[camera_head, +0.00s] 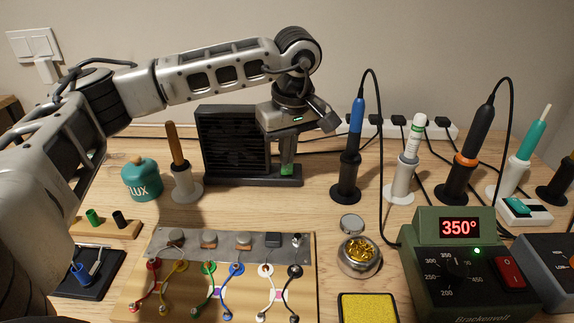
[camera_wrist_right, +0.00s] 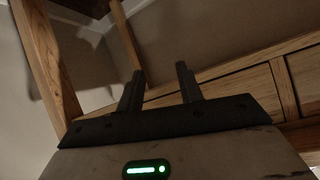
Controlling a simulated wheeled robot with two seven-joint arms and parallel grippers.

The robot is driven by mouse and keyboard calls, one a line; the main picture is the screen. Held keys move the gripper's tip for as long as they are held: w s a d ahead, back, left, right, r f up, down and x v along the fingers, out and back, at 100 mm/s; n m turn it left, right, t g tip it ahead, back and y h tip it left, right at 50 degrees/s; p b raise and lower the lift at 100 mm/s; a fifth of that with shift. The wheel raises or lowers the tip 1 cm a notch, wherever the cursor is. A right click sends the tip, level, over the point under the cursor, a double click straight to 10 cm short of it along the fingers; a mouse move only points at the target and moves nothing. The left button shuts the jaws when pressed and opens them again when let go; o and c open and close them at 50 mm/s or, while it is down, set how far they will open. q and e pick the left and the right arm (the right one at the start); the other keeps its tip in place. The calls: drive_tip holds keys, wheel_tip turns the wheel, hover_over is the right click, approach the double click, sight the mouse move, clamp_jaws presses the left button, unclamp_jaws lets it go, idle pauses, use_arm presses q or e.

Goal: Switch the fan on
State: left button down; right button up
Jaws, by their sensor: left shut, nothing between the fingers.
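The fan (camera_head: 236,142) is a black box with a slatted grille on a dark base, standing at the back of the bench against the wall. My left arm reaches across above it. My left gripper (camera_head: 287,164) points down at the right end of the fan's base, shut and empty. A small green patch (camera_head: 287,171) shows right at its fingertips, low on the fan's base; I cannot tell whether the fingers touch it. The gripper hides part of the fan's right side. In the right wrist view my right gripper (camera_wrist_right: 158,88) is open and empty, away from the bench top.
A blue-handled iron (camera_head: 356,125) in a black stand is close on the right. A wooden-handled tool (camera_head: 176,148) in a white stand and a teal flux jar (camera_head: 141,179) are on the left. A circuit board (camera_head: 165,300) and a soldering station (camera_head: 455,262) are in front.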

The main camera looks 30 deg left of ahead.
sight(287, 170)
use_arm(q)
drive_tip(key=shift+f+b, duration=0.55)
drive_tip(key=shift+f, duration=0.35)
drive_tip(key=shift+r, duration=0.1)
wheel_tip(287, 170, up, 7)
drive_tip(key=p, duration=0.6)
idle(0.4)
drive_tip(key=shift+s, duration=0.1)
idle(0.4)
